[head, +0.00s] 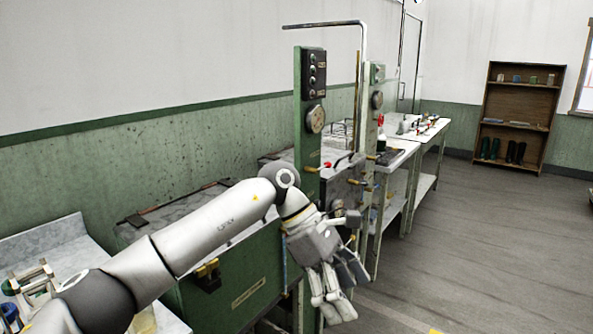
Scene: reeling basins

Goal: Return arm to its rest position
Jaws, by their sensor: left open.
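My left arm comes in from the lower left and reaches toward the middle of the head view. My left gripper (342,283) hangs at its end, pointing down and to the right. Its fingers are apart and nothing shows between them. It appears in front of the green machine cabinet (235,272) and the lower part of the green post (311,135); I cannot tell how far apart they are. My right gripper is not in the picture.
A pale worktop (75,245) with small items is at the lower left. White benches (425,150) line the wall farther back. A wooden shelf (518,105) with boots stands at the far right.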

